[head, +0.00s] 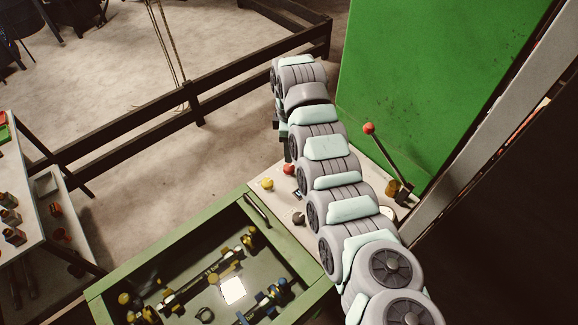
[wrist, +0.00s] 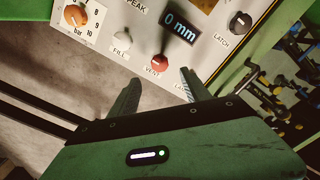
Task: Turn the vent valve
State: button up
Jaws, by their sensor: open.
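The vent valve is a red knob (wrist: 159,63) above the word VENT on a pale panel (wrist: 205,52) in the wrist view. My gripper (wrist: 160,77) is open and empty, its two fingers apart below the red knob, one tip to each side of it. I cannot tell whether a finger touches the panel. In the head view my arm covers part of the console, and the gripper's fingers cannot be made out. A red knob (head: 289,169) shows there beside my arm; I cannot tell if it is the vent valve.
A red-tipped lever (head: 369,128) stands right of my arm. A green-rimmed tray (head: 165,248) holds several fittings.

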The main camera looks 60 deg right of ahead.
aim_at(289, 167)
notch_tip(289, 167, down, 10)
jog(key=shift+r, duration=0.1)
jog(key=shift+w, duration=0.1)
jog(key=shift+c, duration=0.2)
grip_shut()
dwell(0.6)
